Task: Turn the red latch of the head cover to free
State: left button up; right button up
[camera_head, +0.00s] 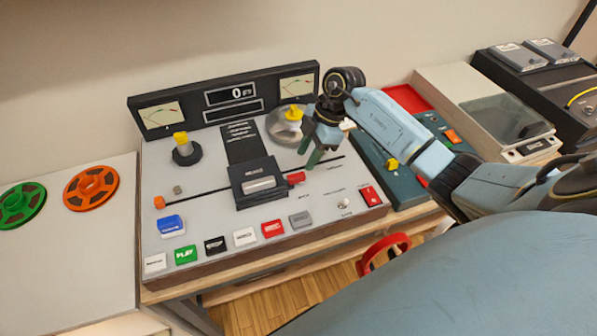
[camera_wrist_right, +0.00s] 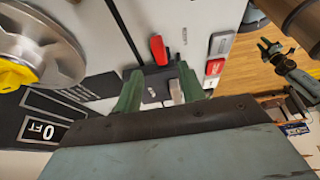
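The head cover (camera_head: 248,174) is a black box in the middle of the grey tape deck. Its red latch (camera_head: 296,178) sticks out at its right side. In the right wrist view the red latch (camera_wrist_right: 158,50) lies beyond the fingertips, in the gap between them, with the dark cover (camera_wrist_right: 152,88) partly hidden by my gripper. My right gripper (camera_head: 310,152) is open and empty, with green fingers above the deck, just behind the latch. The fingers also show in the right wrist view (camera_wrist_right: 160,88). What seems to be my left gripper (camera_wrist_right: 270,48) shows small at the right there; its opening is unclear.
Several coloured buttons (camera_head: 244,237) line the deck's front, with a red switch (camera_head: 370,196) at the right. A teal panel (camera_head: 395,178) stands right of the deck.

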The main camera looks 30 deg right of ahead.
aim_at(297, 175)
jog(key=x, duration=0.6)
jog(key=shift+a+f+b, duration=0.15)
jog(key=shift+f+b, duration=0.1)
jog(key=shift+b, duration=0.1)
grip_shut()
